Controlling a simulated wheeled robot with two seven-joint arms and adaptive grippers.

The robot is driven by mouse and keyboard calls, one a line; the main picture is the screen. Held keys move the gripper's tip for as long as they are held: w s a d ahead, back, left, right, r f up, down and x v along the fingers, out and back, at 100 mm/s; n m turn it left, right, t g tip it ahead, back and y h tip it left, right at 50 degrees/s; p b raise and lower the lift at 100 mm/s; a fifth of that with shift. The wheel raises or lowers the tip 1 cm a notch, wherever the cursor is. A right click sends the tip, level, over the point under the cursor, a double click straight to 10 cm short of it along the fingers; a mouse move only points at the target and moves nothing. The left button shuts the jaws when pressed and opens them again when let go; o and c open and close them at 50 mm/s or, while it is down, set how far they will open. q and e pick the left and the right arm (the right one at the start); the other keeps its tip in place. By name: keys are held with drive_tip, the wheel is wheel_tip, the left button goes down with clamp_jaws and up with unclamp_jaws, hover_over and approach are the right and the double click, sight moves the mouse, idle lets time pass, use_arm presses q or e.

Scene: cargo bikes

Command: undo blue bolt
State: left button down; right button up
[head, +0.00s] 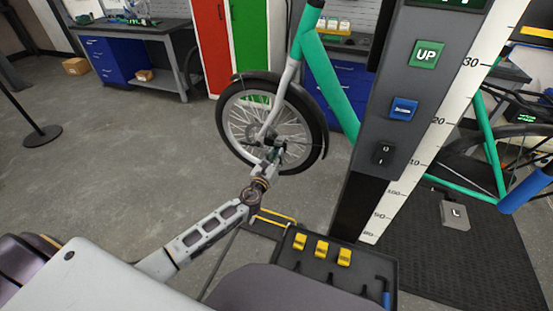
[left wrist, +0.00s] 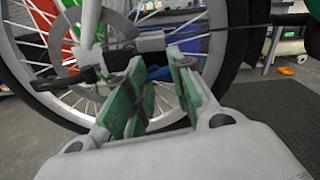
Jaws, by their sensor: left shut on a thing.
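The bicycle's front wheel (head: 268,122) stands upright under a green frame (head: 335,85), with a grey fork (head: 281,95) running down to the hub. My left gripper (head: 275,152) reaches up to the wheel near the hub. In the left wrist view, its green-padded fingers (left wrist: 158,80) stand at the axle end, and the blue bolt (left wrist: 158,73) shows between them. The gripper is shut on the bolt, though the fingers partly hide the contact. The grey axle part (left wrist: 150,43) lies just above the fingertips. My right gripper is not in view.
A grey lift column (head: 400,130) with buttons and a scale stands right of the wheel. A dark tray (head: 316,270) with several yellow pieces is in front. A workbench (head: 135,30) is at the back left. The floor on the left is mostly clear.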

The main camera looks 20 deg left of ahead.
use_arm(q)
drive_tip(key=n, duration=0.2)
drive_tip(key=n+b, duration=0.1)
drive_tip(key=a+n+b, duration=0.1)
drive_tip(key=n, duration=0.1)
drive_tip(key=shift+f+n, duration=0.3)
drive_tip(key=shift+f, duration=0.1)
drive_tip(key=n+b, duration=0.2)
drive_tip(key=n, duration=0.8)
drive_tip(key=shift+s, duration=0.15)
drive_tip(key=c, duration=1.9)
unclamp_jaws()
drive_tip(key=shift+r, duration=0.1)
drive_tip(key=o, duration=0.9)
drive_tip(key=shift+w+d+r, duration=0.1)
drive_tip(key=shift+w+r, duration=0.1)
drive_tip(key=shift+o, duration=0.2)
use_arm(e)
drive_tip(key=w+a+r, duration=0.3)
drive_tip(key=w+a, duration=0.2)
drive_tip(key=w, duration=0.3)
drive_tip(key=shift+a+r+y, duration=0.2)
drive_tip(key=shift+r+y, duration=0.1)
use_arm(q)
drive_tip(key=shift+d, duration=0.1)
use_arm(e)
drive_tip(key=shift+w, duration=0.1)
